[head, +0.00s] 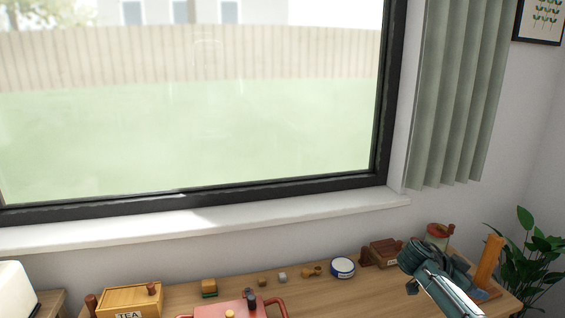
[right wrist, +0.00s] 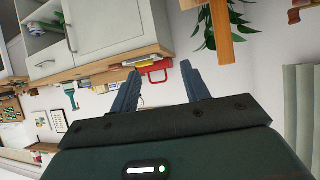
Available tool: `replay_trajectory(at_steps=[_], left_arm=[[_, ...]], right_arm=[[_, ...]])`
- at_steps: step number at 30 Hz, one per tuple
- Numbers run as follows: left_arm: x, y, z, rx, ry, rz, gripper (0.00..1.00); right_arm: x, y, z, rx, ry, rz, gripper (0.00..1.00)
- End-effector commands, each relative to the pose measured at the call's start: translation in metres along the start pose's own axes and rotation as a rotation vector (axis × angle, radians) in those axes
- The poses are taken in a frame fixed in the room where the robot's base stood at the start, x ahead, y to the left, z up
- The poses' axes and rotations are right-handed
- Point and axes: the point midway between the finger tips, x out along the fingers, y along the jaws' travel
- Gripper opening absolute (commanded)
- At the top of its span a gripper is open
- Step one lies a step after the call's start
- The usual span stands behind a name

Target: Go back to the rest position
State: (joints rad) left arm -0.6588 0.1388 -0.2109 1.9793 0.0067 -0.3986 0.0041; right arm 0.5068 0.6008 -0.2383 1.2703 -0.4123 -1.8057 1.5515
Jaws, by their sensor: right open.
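My right gripper (head: 432,262) shows at the lower right of the head view, above the right part of the wooden table. In the right wrist view its two fingers stand apart, and the open gripper (right wrist: 161,68) has nothing clasped between them. A red thing shows behind the gap, in the background. My left gripper is in neither view.
The table (head: 310,297) holds a yellow tea box (head: 130,299), a red tray-like thing (head: 231,308), a round blue-and-white tin (head: 343,267), a brown box (head: 384,252) and a jar (head: 438,235). An upright orange board (head: 489,260) and a plant (head: 533,262) stand at right.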

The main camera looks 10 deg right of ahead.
Motion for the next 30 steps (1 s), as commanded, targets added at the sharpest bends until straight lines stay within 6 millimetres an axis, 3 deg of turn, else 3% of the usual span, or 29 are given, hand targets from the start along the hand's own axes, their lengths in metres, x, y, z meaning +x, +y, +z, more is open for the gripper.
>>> replay_trajectory(at_steps=[8,12,15,21,29,30], left_arm=[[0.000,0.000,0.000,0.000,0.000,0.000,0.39],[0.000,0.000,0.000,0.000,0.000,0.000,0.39],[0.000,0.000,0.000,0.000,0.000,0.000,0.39],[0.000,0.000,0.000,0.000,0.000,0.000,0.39],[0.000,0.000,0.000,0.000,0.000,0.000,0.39],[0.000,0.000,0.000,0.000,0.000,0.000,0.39]], right_arm=[[0.011,0.016,0.115,-0.622,-0.044,-0.412,0.46],[-0.008,0.054,0.194,-1.012,-0.042,-0.740,0.46],[-0.033,0.090,0.238,-1.226,-0.016,-0.979,0.46],[-0.083,0.157,0.285,-1.443,0.067,-1.349,0.46],[-0.144,0.230,0.300,-1.515,0.213,-1.702,0.46],[-0.152,0.227,0.307,-1.467,0.179,-1.692,0.46]])
